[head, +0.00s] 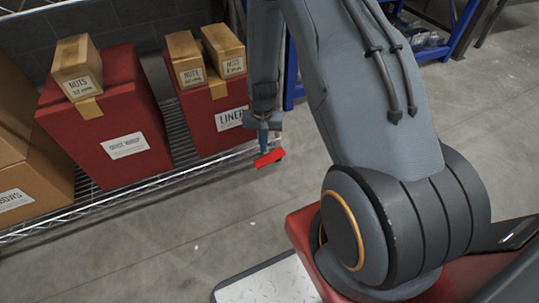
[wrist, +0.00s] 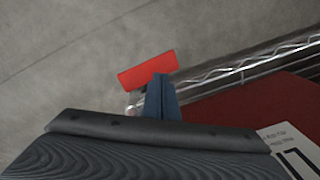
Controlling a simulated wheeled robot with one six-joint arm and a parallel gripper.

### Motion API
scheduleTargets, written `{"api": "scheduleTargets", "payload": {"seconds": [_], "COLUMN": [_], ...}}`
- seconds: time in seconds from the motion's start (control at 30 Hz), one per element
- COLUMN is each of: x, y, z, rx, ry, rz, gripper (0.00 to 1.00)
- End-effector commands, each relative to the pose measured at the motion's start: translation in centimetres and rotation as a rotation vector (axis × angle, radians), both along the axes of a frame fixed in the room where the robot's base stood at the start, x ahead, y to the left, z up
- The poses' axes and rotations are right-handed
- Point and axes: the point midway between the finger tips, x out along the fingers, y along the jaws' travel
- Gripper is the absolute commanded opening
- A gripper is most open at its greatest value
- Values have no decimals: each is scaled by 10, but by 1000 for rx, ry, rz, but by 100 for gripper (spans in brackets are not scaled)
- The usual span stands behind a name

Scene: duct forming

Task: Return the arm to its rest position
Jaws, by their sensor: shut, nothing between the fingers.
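My arm reaches up from its base and then down, so that my gripper (head: 266,146) hangs in front of the wire shelf, near the front of the red box labelled "LINER". The gripper is shut and empty. A flat red piece shows at its tip. In the wrist view my gripper (wrist: 161,84) has its blue fingers together, with the red piece just beyond them and grey floor below. I cannot tell from the pictures whether the red piece is part of the gripper.
The wire shelf (head: 95,204) holds a red box (head: 110,115), a red "LINER" box (head: 207,128) and small cardboard boxes on top. Its edge (wrist: 243,68) and a red box (wrist: 235,106) lie close to the gripper. A blue rack (head: 445,52) stands behind. Floor at right is clear.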

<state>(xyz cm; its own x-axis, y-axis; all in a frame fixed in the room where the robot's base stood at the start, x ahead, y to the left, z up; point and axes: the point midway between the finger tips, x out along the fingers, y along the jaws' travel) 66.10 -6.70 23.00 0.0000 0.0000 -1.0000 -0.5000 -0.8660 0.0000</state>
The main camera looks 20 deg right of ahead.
Motion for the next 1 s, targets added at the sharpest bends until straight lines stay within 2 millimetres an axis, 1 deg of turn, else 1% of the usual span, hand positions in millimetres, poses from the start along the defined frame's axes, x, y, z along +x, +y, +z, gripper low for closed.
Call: {"api": "scheduleTargets", "payload": {"seconds": [0.03,0.17,0.63,0.73,0.77,0.87,0.97,1.0], "x": [-1,-1,0,1,2,5,5,4], "y": [0,0,0,3,5,22,51,64], "z": [6,13,13,17,21,44,82,99], "rx": [0,0,0,0,0,2,5,7], "ry": [0,1,0,-1,-4,-11,-20,-24], "rz": [0,0,0,7,13,52,118,150], "gripper": [0,0,0,0,0,0,0,0]}}
